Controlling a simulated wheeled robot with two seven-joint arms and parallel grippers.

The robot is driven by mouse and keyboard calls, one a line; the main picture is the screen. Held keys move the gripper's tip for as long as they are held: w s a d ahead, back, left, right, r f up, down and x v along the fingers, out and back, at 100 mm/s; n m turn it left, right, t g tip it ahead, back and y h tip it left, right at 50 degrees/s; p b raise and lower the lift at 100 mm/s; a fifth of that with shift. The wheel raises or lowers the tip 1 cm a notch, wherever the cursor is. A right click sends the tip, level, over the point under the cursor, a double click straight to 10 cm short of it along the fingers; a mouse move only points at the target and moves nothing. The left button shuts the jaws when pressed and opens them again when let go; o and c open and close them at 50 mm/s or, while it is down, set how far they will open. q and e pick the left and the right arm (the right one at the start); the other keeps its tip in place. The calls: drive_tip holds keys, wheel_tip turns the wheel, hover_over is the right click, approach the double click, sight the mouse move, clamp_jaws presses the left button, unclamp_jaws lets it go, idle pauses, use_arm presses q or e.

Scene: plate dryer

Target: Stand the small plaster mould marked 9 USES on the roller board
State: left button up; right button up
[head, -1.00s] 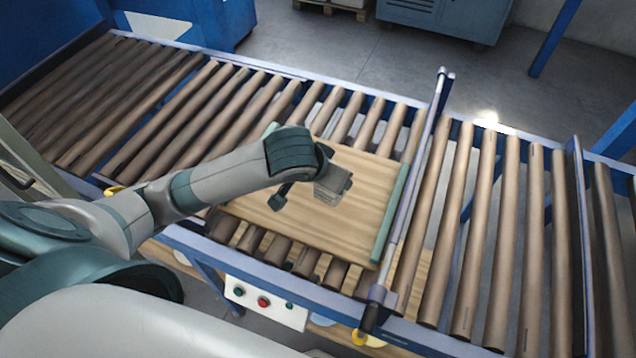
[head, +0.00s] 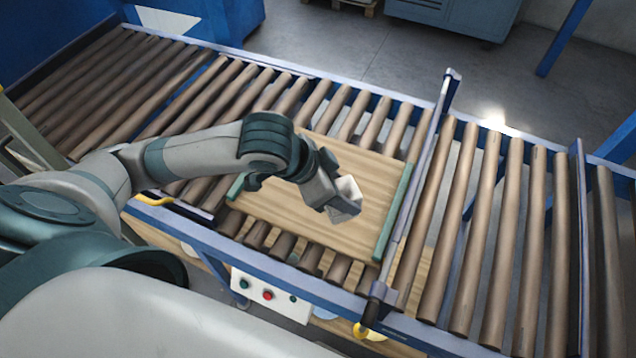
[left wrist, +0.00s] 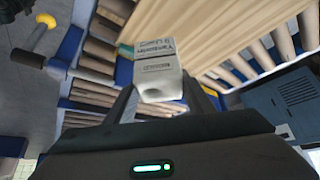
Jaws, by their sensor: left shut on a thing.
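My left gripper (head: 338,198) is over the wooden roller board (head: 295,217), right of its middle. It is shut on a small pale block, the plaster mould (head: 348,188). In the left wrist view the mould (left wrist: 158,78) sits between the fingers, with dark lettering on two faces, one partly reading "USES". The mould looks tilted in the head view. I cannot tell whether it touches the board. The board has green end strips and lies on the rollers. My right gripper is not in view.
A blue-framed conveyor of brown rollers (head: 460,215) runs left and right of the board. A raised metal bar (head: 420,190) stands along the board's right end. A control box with buttons (head: 268,296) is on the front side. Most of the board is bare.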

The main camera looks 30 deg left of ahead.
use_arm(q)
drive_tip(key=w+a+f+b, duration=0.1)
drive_tip(key=b, duration=0.2)
drive_tip(key=shift+a+f, duration=0.3)
drive_tip(key=shift+f, duration=0.05)
drive_tip(key=w+a+f+p, duration=0.1)
drive_tip(key=w+a+f, duration=0.4)
drive_tip(key=a, duration=0.2)
drive_tip(key=shift+a+p, duration=0.4)
drive_tip(key=shift+w, duration=0.1)
drive_tip(key=shift+f+p, duration=0.55)
drive_tip(key=shift+f, duration=1.45)
